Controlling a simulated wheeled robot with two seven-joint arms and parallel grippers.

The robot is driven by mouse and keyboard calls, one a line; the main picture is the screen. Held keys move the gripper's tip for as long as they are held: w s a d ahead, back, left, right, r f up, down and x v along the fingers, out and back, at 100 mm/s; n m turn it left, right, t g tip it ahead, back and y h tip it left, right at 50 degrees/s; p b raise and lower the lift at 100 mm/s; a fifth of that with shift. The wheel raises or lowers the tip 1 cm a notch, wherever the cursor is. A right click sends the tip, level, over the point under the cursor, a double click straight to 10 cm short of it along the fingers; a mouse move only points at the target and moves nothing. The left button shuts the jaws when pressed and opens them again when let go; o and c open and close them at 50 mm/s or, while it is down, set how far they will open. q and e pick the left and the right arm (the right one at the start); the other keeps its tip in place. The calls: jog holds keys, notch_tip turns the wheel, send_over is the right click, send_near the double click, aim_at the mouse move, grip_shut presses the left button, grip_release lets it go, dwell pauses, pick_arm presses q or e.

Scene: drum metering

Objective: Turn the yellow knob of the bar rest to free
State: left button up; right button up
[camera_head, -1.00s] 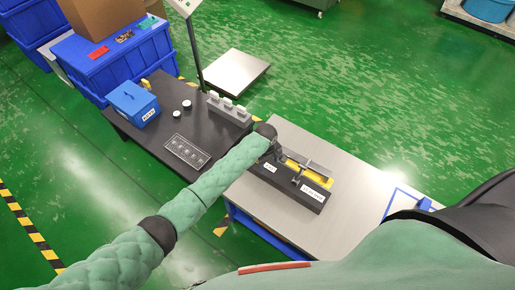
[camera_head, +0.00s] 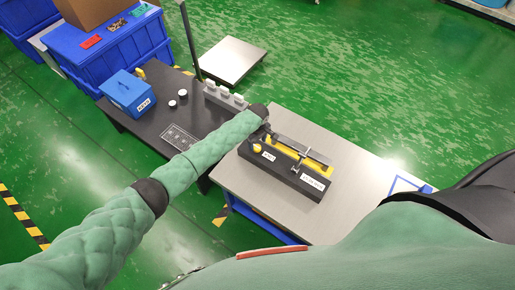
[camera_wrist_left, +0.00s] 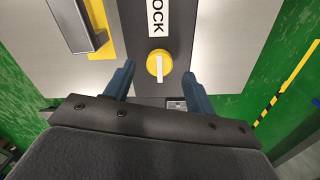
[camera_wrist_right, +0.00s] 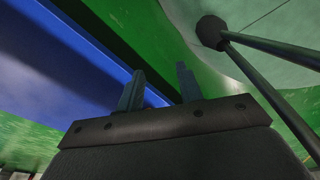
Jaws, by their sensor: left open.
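The bar rest (camera_head: 281,174) is a dark block with white labels, a grey bar and yellow parts, on the light table. Its yellow knob (camera_head: 257,147) sits at the block's left end; in the left wrist view the knob (camera_wrist_left: 154,63) is round with a white pointer line, beside a label partly reading "OCK". My left gripper (camera_wrist_left: 158,75) is open and empty, its fingertips on either side of the knob in that view; contact cannot be told. My right gripper (camera_wrist_right: 159,78) is open and empty, away from the bar rest and hidden in the head view.
The light table (camera_head: 350,160) has clear room right of the bar rest. A dark table (camera_head: 150,125) adjoins it, with a blue box (camera_head: 128,92) and small white pieces. In the right wrist view, a large blue surface (camera_wrist_right: 60,65) lies close to my right gripper.

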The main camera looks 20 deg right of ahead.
aim_at(257, 147)
pick_arm(q)
notch_tip(257, 147, down, 3)
jog(key=shift+f+b, duration=0.1)
jog(key=shift+b, duration=1.1)
jog(key=shift+f, duration=0.1)
pick_arm(e)
jog(key=w+a+r, duration=0.1)
jog(key=w, duration=0.6)
jog(key=shift+w+a+r+t, duration=0.25)
jog(key=shift+r+t, duration=0.05)
jog(key=shift+r, duration=0.1)
pick_arm(q)
jog(key=shift+c, duration=0.2)
jog(key=c, duration=0.9)
pick_arm(e)
jog(key=shift+d, duration=0.1)
